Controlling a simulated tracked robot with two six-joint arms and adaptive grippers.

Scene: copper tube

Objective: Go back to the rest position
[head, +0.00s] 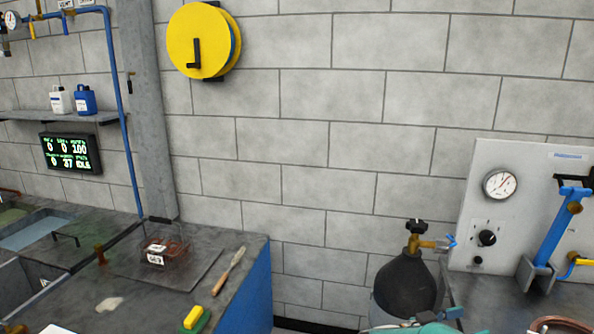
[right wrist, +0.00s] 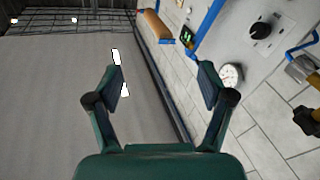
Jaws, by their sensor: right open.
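My right gripper (right wrist: 161,85) is open in the right wrist view, its two dark green fingers spread wide with nothing between them. Beyond the fingers are a grey surface on the left and the tilted block wall and gauge panel on the right. In the head view, a teal part at the bottom edge, right of the middle, looks like part of my right arm, mostly cut off. My left gripper does not show in either view.
In the head view, a wire basket (head: 165,251) of copper-coloured pieces, a brush (head: 229,271) and a sponge (head: 194,317) are on the left bench. A dark gas cylinder (head: 405,284) stands beside the gauge panel (head: 535,180). Open floor separates bench and cylinder.

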